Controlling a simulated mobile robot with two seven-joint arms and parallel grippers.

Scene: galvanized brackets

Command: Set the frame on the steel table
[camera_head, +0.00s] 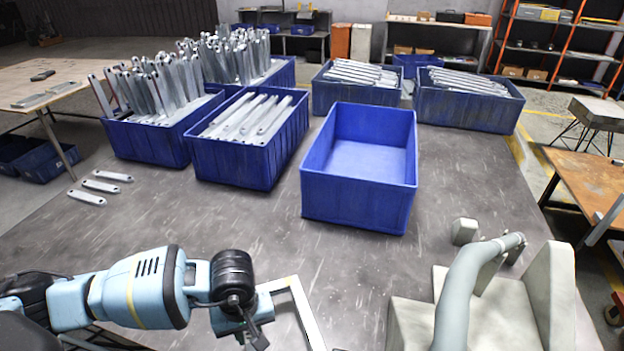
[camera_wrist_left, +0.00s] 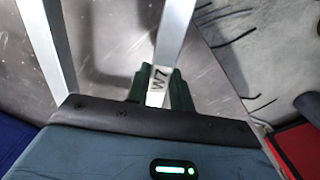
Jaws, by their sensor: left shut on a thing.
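The frame (camera_head: 301,307) is a light metal piece with straight bars and a corner, in the lower middle of the head view. My left gripper (camera_head: 252,328) is shut on one of its bars. In the left wrist view the dark green fingers (camera_wrist_left: 160,88) clasp the frame (camera_wrist_left: 177,35) at a spot marked "W7". The steel table (camera_head: 240,225) is a grey, scratched top under the frame. I cannot tell surely whether the frame touches the table. The lower part of the frame is cut off by the head view's edge. My right gripper is not in view.
An empty blue crate (camera_head: 311,187) stands mid-table. Blue crates of galvanized brackets (camera_head: 246,152) stand behind and left. Loose brackets (camera_head: 101,186) lie at the left edge. A pale grey-green fixture with a curved pipe (camera_head: 462,290) is front right. The table's front middle is clear.

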